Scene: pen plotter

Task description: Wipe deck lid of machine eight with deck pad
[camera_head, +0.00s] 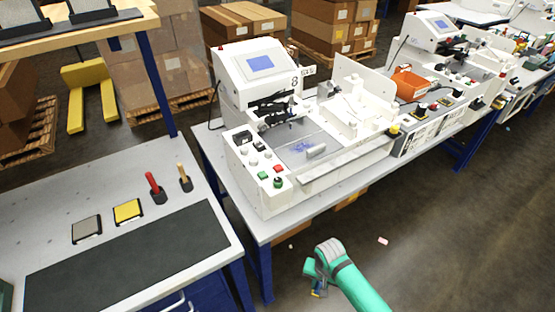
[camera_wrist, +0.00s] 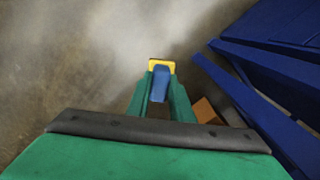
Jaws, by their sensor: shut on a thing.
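Machine eight (camera_head: 258,80) is a white plotter marked "8" on the blue-legged bench. Its grey deck (camera_head: 318,137) bears blue smudges (camera_head: 301,147) and a small pale cylinder (camera_head: 316,151). I cannot make out the lid's edges clearly. My gripper (camera_head: 316,286) is low in front of the bench, well apart from the machine. In the wrist view, my gripper (camera_wrist: 158,92) is shut on a small blue-and-yellow pad (camera_wrist: 160,66), its yellow edge past the fingertips. I cannot tell for sure that it is the deck pad.
The left table holds a grey pad (camera_head: 86,229), a yellow pad (camera_head: 128,211), red-handled (camera_head: 154,187) and wooden-handled (camera_head: 184,177) tools, and a dark mat (camera_head: 130,262). Blue bench legs (camera_head: 262,272) stand close to my gripper. Other machines (camera_head: 432,35) stand at right. Floor is open at lower right.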

